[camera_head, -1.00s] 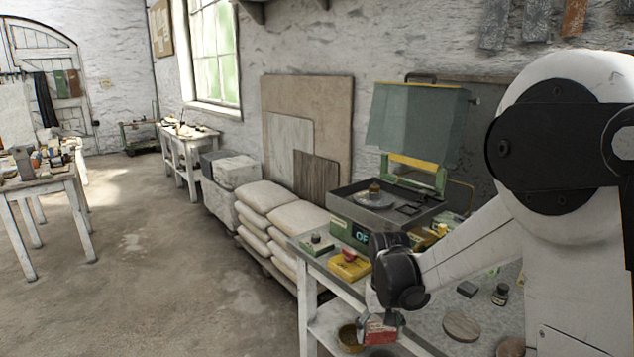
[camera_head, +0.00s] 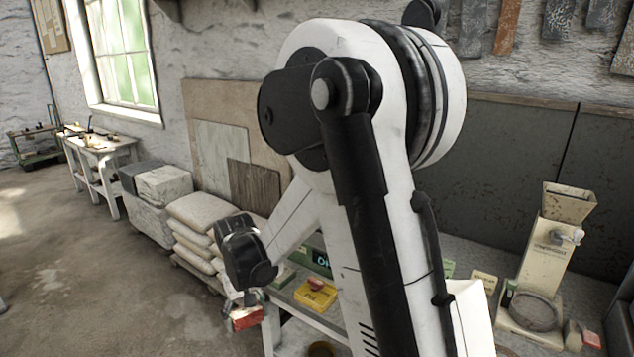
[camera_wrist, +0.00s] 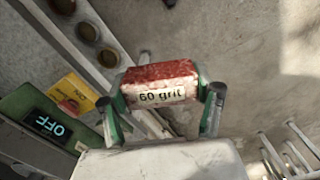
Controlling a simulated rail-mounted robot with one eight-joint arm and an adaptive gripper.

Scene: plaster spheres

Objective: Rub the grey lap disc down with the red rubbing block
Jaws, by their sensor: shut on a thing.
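The red rubbing block (camera_head: 245,317) is held at the end of my arm, left of the bench's front edge in the head view. The grey lap disc is not visible in either current view; my arm covers that part of the bench in the head view. The green machine (camera_wrist: 45,125) shows a display reading "OFF" in the wrist view.
A yellow box (camera_head: 316,294) with a red knob sits on the bench in front of the machine. Stacked pale sacks (camera_head: 200,220) stand left of the bench. A hopper device (camera_head: 550,250) stands at the right. Open concrete floor (camera_head: 70,270) lies at the left.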

